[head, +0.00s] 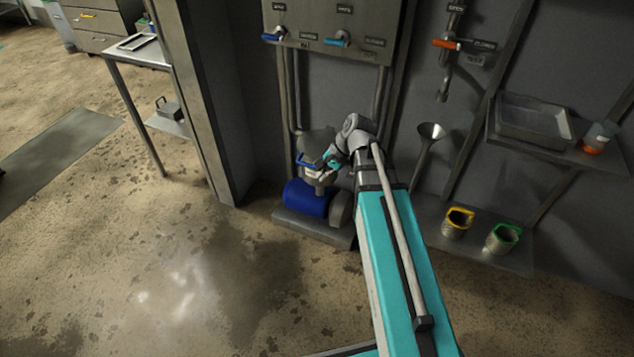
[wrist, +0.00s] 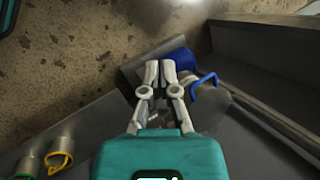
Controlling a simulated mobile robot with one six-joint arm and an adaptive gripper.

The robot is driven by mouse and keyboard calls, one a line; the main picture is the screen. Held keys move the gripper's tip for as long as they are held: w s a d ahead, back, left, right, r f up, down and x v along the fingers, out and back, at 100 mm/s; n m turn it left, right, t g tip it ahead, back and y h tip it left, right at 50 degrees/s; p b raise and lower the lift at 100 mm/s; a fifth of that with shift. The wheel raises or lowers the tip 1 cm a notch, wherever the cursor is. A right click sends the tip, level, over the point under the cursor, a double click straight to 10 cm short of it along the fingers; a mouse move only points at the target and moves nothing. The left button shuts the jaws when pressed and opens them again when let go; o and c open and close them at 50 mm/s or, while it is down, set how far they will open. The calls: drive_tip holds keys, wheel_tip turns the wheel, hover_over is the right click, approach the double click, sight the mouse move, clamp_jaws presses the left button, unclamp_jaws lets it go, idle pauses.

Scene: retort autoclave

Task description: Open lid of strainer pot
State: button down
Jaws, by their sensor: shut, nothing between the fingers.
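The strainer pot (head: 318,143) is a grey body on the low pump unit by the wall, largely hidden by my arm and gripper. A blue handle (head: 309,160) shows beside it, and also in the wrist view (wrist: 208,79). I cannot tell whether the lid is raised. My gripper (head: 323,171) is shut and empty, close to the blue handle. In the wrist view my gripper (wrist: 160,66) lies just left of the handle; I cannot tell whether they touch.
A blue motor (head: 305,198) sits on a plinth below. Valves with blue levers (head: 337,41) and an orange lever (head: 446,43) are on the wall. A funnel (head: 431,131), yellow-handled (head: 455,224) and green-handled (head: 502,238) baskets stand right. Floor at left is clear.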

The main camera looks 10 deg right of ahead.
drive_tip(key=w+d+f+m+t+y+b, duration=0.3)
drive_tip(key=w+d+f+m+b, duration=0.2)
drive_tip(key=b, duration=0.9)
drive_tip(key=w+d+f+m+t+y+b, duration=0.3)
drive_tip(key=w+d+f+m+b, duration=0.2)
drive_tip(key=w+f+m+b, duration=0.3)
drive_tip(key=shift+w+f+m+y+b, duration=0.3)
drive_tip(key=shift+f+m+b, duration=1.5)
drive_tip(key=shift+f+b, duration=1.35)
drive_tip(key=b+x, duration=0.3)
drive_tip(key=x, duration=0.7)
drive_tip(key=shift+w+d+r+p, duration=0.1)
drive_tip(key=shift+r+p, duration=0.85)
drive_tip(key=shift+w+d+r+p, duration=0.1)
drive_tip(key=shift+d+r+p, duration=0.05)
drive_tip(key=shift+r+p, duration=0.85)
